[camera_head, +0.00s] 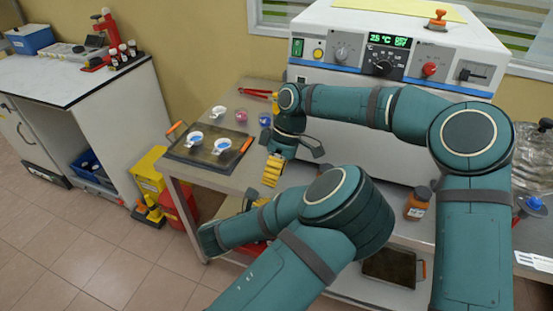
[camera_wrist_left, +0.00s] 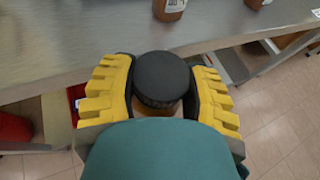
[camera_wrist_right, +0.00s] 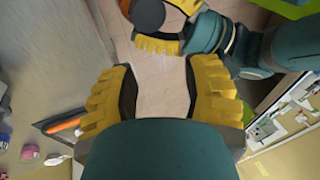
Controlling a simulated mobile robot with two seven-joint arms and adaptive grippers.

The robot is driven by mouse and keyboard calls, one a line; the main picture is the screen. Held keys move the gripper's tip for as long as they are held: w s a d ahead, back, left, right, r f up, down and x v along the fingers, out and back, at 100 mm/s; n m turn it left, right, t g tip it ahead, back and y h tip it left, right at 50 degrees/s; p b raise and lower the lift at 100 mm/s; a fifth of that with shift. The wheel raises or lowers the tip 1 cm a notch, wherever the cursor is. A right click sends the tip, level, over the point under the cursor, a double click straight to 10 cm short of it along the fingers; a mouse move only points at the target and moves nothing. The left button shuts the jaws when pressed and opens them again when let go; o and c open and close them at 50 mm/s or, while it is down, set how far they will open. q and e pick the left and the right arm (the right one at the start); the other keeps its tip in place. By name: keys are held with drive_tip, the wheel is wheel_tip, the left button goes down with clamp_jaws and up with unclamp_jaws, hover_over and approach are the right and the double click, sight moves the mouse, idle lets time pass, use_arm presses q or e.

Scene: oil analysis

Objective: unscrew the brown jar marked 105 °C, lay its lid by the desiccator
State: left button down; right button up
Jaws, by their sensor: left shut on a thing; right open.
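My left gripper (camera_wrist_left: 162,92) is shut around a brown jar (camera_wrist_left: 155,110) with a wide black lid (camera_wrist_left: 161,78). The lid is on the jar, between the yellow-backed fingers. In the head view my left arm mostly hides this gripper and jar. In the right wrist view the dark lid (camera_wrist_right: 148,14) shows at the top edge, beyond my right fingertips. My right gripper (camera_head: 292,165) is open and empty, above the bench's front left part. No 105 °C mark is legible. A clear glass vessel (camera_head: 532,158), probably the desiccator, stands at the far right.
Another brown jar (camera_head: 417,205) stands on the metal bench, right of my left arm. A dark tray (camera_head: 182,153) with white dishes lies at the bench's left. Red tongs (camera_head: 256,92) lie behind it. A large oven (camera_head: 345,105) backs the bench. Open floor (camera_head: 90,250) is at left.

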drive_tip(key=f, duration=0.3)
drive_tip(key=f+n+h, duration=0.1)
drive_tip(key=f, duration=0.2)
drive_tip(key=f+h, duration=0.1)
drive_tip(key=f, duration=0.2)
drive_tip(key=shift+s+f, duration=0.15)
drive_tip(key=shift+s, duration=0.15)
idle(0.3)
drive_tip(key=shift+n, duration=0.3)
clamp_jaws()
drive_tip(key=shift+s, duration=0.1)
